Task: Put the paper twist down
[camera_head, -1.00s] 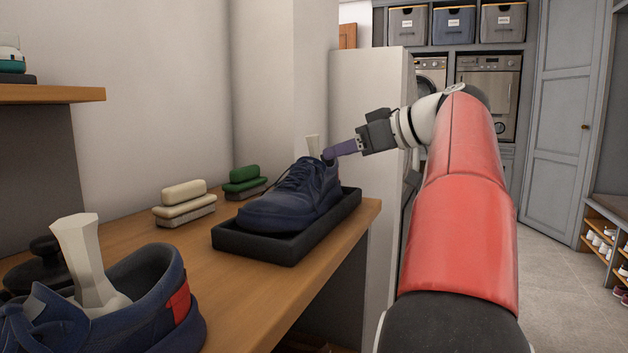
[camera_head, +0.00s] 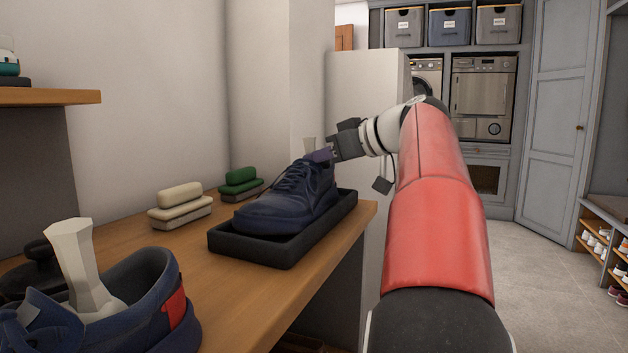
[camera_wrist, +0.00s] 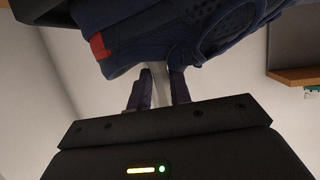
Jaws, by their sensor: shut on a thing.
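My gripper (camera_head: 320,155) is at that heel, coming in from the right. In the wrist view, my gripper (camera_wrist: 159,88) is shut on the pale twist (camera_wrist: 160,76), with a dark finger on each side. The shoe (camera_wrist: 185,30) fills the top of that view, with its red heel tab showing. A second pale twist (camera_head: 75,265) stands in the near navy shoe (camera_head: 150,290).
The far shoe sits in a black tray (camera_head: 265,250) on the wooden bench (camera_head: 235,290). A cream brush (camera_head: 180,205) and a green brush (camera_head: 240,182) lie left of the tray. A wooden shelf (camera_head: 50,97) is at upper left. Bench top in front of the tray is clear.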

